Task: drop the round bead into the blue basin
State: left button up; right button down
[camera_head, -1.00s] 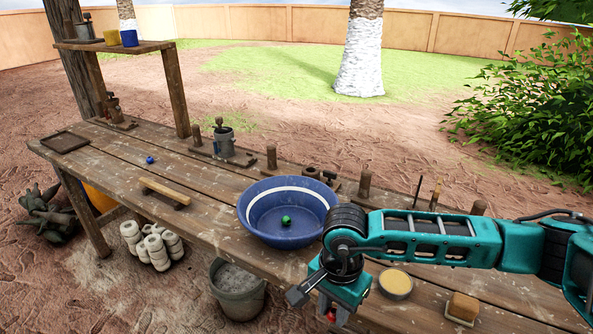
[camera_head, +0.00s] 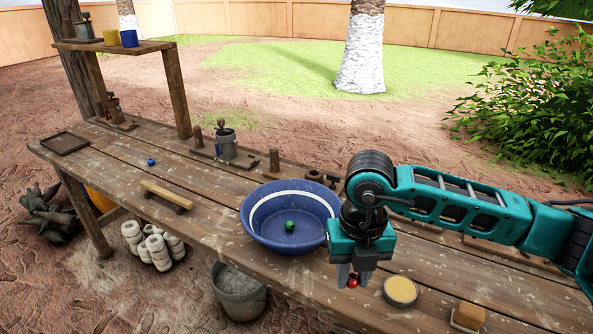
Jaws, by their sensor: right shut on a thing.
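My right gripper (camera_head: 352,281) points down just right of and nearer than the blue basin (camera_head: 262,240). It is shut on a small red round bead (camera_head: 353,283), which shows between the fingertips. The basin has a white band inside and stands on the wooden table. A green bead (camera_head: 290,226) lies in the basin. A blue bead (camera_head: 151,162) lies on the table at the left. My left gripper is not in the picture.
A round dish with yellow content (camera_head: 400,291) stands right of the gripper, and a tan block (camera_head: 468,315) is farther right. A wooden-handled tool (camera_head: 167,194) lies left of the basin. A grey bucket (camera_head: 239,290) stands below the table's front edge.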

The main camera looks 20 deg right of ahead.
aim_at(309, 228)
jog(key=i, duration=0.9)
